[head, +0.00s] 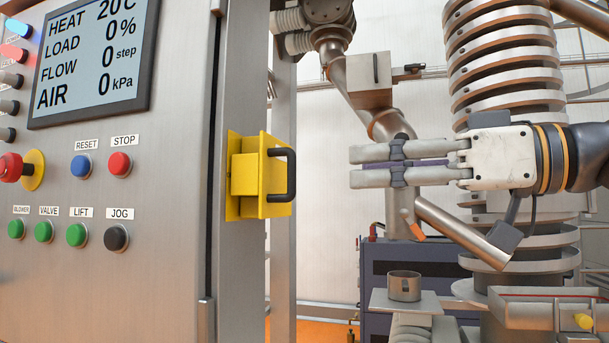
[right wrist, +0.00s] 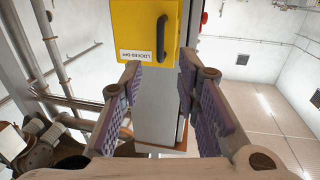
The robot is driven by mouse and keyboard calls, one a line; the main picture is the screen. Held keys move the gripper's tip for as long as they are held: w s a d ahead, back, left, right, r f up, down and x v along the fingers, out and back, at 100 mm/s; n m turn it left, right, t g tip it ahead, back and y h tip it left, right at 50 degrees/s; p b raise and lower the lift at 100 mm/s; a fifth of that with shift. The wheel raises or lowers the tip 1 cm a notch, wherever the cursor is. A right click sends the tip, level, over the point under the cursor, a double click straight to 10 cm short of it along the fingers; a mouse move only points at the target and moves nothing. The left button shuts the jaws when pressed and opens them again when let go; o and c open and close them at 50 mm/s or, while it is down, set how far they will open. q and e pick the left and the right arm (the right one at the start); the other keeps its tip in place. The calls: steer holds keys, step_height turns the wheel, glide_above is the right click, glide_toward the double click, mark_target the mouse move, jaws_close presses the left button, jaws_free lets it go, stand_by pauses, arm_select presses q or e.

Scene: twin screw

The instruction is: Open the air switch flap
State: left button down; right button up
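The air switch flap is a yellow box-like cover (head: 262,178) with a black handle (head: 291,175), on the right side of the grey cabinet. In the right wrist view the yellow cover (right wrist: 143,22) shows at the top with its black handle (right wrist: 162,38) and an upside-down label. It looks closed; the switch is hidden. My right gripper (head: 355,166) points left at the flap from the right, with a clear gap to the handle. In the right wrist view its two fingers (right wrist: 160,72) stand apart with nothing held. My left gripper is not in view.
The cabinet front (head: 150,250) carries a display (head: 93,60) and several buttons. A ribbed column (head: 505,75) and pipes stand behind my right arm. A small metal cup (head: 404,287) sits on a plate below the gripper. The space between gripper and handle is free.

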mark_target(295, 174)
steer(key=x, duration=1)
steer(key=shift+f, duration=0.1)
steer(key=shift+c, duration=0.2)
jaws_close()
